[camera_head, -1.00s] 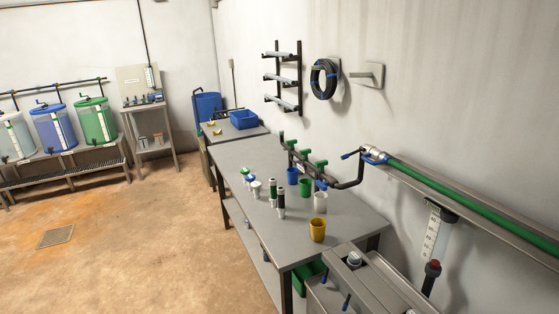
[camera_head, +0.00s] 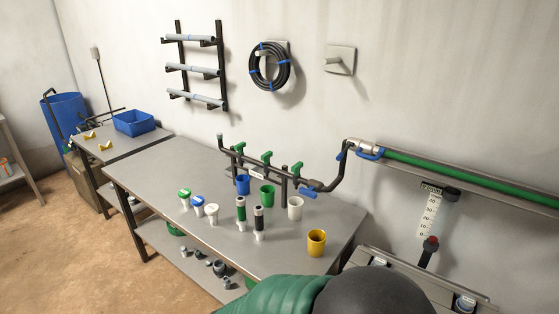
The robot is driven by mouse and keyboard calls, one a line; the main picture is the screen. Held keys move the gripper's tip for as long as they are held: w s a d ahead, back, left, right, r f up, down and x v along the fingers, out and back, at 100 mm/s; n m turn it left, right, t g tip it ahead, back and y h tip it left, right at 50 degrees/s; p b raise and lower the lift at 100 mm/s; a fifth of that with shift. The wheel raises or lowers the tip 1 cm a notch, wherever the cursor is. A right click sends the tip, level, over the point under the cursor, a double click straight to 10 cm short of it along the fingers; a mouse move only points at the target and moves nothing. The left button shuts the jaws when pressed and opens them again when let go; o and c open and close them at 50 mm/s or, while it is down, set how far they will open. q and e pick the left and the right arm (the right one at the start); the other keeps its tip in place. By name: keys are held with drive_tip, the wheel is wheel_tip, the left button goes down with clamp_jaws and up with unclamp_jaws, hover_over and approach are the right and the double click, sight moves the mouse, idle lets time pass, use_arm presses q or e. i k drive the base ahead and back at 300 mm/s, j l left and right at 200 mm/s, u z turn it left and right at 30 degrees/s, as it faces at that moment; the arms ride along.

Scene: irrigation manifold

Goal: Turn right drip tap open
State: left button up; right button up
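The drip manifold (camera_head: 270,172) is a dark pipe along the back of the grey workbench (camera_head: 150,170), against the wall. Several green-handled taps stand on it: one at the left (camera_head: 239,147), one in the middle (camera_head: 267,156), and one at the right (camera_head: 296,168). A blue lever (camera_head: 309,193) sits low near the pipe's right end. Blue (camera_head: 243,184), green (camera_head: 267,195) and white (camera_head: 295,208) cups stand below the taps. Which way each handle is turned is too small to tell. Neither gripper is in view.
A yellow cup (camera_head: 316,242) stands near the bench's right end. A green pipe (camera_head: 450,178) runs along the wall at right. My green and black arm parts cover the bottom centre.

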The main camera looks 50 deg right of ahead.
sight(296, 169)
drive_tip(key=i+z, duration=0.25)
drive_tip(key=z, duration=0.15)
drive_tip(key=i+z, duration=0.25)
drive_tip(key=z, duration=0.2)
drive_tip(key=i+j+z, duration=0.2)
drive_tip(key=z, duration=0.2)
drive_tip(key=i+j+z, duration=0.2)
drive_tip(key=z, duration=0.2)
